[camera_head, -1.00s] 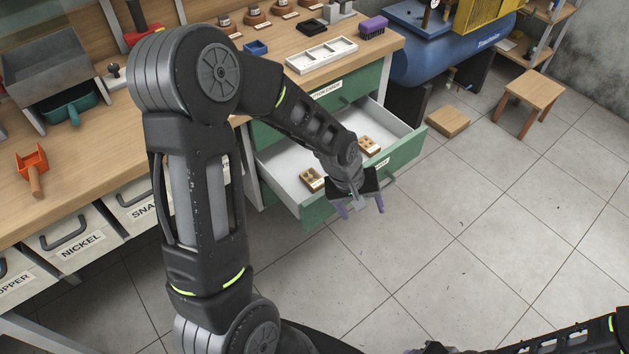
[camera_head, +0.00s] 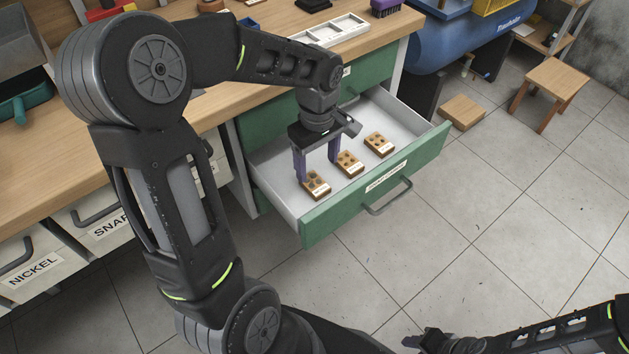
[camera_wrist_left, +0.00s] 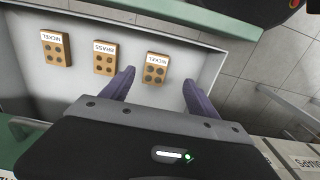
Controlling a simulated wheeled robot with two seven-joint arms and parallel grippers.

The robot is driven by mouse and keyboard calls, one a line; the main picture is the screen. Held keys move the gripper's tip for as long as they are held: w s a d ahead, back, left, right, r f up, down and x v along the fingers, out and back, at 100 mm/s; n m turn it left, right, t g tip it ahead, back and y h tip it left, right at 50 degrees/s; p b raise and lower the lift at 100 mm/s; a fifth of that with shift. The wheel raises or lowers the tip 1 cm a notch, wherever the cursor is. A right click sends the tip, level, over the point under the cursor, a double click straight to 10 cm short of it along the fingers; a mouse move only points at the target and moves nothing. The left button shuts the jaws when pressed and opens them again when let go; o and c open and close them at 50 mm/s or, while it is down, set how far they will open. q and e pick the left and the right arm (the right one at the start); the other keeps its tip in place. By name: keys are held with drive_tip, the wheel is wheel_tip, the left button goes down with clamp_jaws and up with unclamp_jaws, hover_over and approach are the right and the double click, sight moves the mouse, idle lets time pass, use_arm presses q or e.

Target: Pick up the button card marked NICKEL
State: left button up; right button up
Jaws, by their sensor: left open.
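Three small wooden button cards lie in a row on the white floor of the open green drawer (camera_head: 287,190). In the left wrist view the middle card (camera_wrist_left: 105,62) reads BRASS. The right card (camera_wrist_left: 156,71) and the left card (camera_wrist_left: 55,50) both seem to read NICKEL, in small upside-down print. In the head view they are the near-left card (camera_head: 316,186), the middle card (camera_head: 348,164) and the far-right card (camera_head: 379,144). My left gripper (camera_head: 317,170) points down, open and empty, above the near-left card. My right gripper (camera_head: 430,341) is at the bottom edge, its jaws unclear.
The drawer's front panel (camera_head: 375,190) with its handle and the side walls surround the cards. The wooden bench (camera_head: 215,105) stands behind, with a white tray (camera_head: 338,30) on top. A NICKEL-labelled bin (camera_head: 35,268) is at left.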

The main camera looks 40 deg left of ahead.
sight(317, 186)
use_arm(q)
drive_tip(key=shift+w+a+f+b, duration=0.1)
drive_tip(key=shift+w+f+b, duration=0.05)
drive_tip(key=shift+f, duration=0.25)
drive_tip(key=shift+w+a+f+b, duration=0.1)
drive_tip(key=shift+f+b, duration=0.05)
drive_tip(key=shift+f, duration=0.2)
drive_tip(key=shift+w+a, duration=0.15)
drive_tip(key=shift+w, duration=0.05)
drive_tip(key=shift+r, duration=0.1)
use_arm(e)
drive_tip(key=shift+w+a+f, duration=0.35)
drive_tip(key=shift+w+f, duration=0.1)
drive_tip(key=shift+f, duration=0.2)
use_arm(q)
drive_tip(key=shift+f, duration=1.35)
use_arm(e)
drive_tip(key=shift+f, duration=0.3)
use_arm(q)
drive_tip(key=shift+f, duration=0.1)
wheel_tip(317, 186, down, 5)
drive_tip(key=shift+b, duration=0.85)
use_arm(e)
drive_tip(key=shift+f, duration=0.6)
